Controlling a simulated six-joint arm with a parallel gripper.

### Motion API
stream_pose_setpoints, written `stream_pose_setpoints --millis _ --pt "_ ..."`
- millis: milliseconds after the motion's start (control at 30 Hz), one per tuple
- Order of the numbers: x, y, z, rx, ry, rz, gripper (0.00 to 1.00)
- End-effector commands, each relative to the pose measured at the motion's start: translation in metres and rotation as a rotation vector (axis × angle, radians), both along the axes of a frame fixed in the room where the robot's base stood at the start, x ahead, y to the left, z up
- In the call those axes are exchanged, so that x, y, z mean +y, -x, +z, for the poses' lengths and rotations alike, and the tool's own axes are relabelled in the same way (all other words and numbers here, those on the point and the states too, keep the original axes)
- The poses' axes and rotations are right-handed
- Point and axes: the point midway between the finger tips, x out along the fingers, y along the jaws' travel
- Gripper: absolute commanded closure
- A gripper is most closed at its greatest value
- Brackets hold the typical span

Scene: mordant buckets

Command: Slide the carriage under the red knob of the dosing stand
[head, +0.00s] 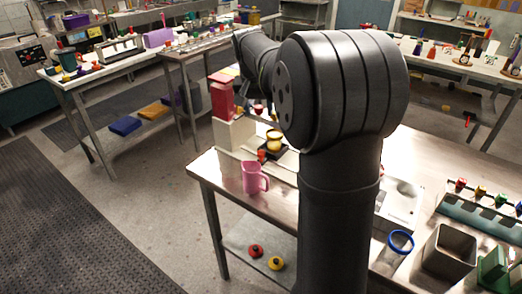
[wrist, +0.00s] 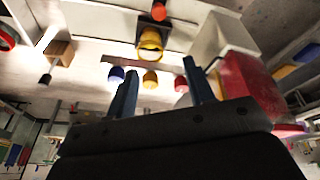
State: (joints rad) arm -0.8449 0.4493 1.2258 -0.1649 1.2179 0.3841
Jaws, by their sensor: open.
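In the wrist view, the dark carriage (wrist: 141,25) carries a yellow cup (wrist: 150,42). Past the cup is a row of small knobs: blue (wrist: 116,74), yellow (wrist: 150,80) and the red knob (wrist: 181,83). The cup lines up roughly with the yellow knob, not the red one. My gripper (wrist: 161,66) is open and empty, its two blue-grey fingers apart across the row. I cannot tell whether it touches anything. In the head view, the yellow cup (head: 273,142) sits beside the pale stand (head: 233,132); my arm hides part of the stand, and the gripper is not visible there.
A red box (head: 221,95) tops the pale stand; it also shows in the wrist view (wrist: 252,85). A pink mug (head: 252,178) stands near the table's front edge. A blue-rimmed cup (head: 400,242) is at right.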

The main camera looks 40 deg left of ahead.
Motion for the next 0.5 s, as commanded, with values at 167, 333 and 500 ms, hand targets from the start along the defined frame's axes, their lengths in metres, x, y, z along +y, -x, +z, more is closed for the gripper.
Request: stream_pose_setpoints --millis 167,333,500 --pt "-0.009 0.037 -0.004 -0.053 -0.060 -0.153 0.52" --pt "-0.013 0.049 -0.007 -0.072 -0.093 -0.217 0.52" --pt "-0.012 0.044 -0.021 -0.073 -0.093 -0.227 0.52"
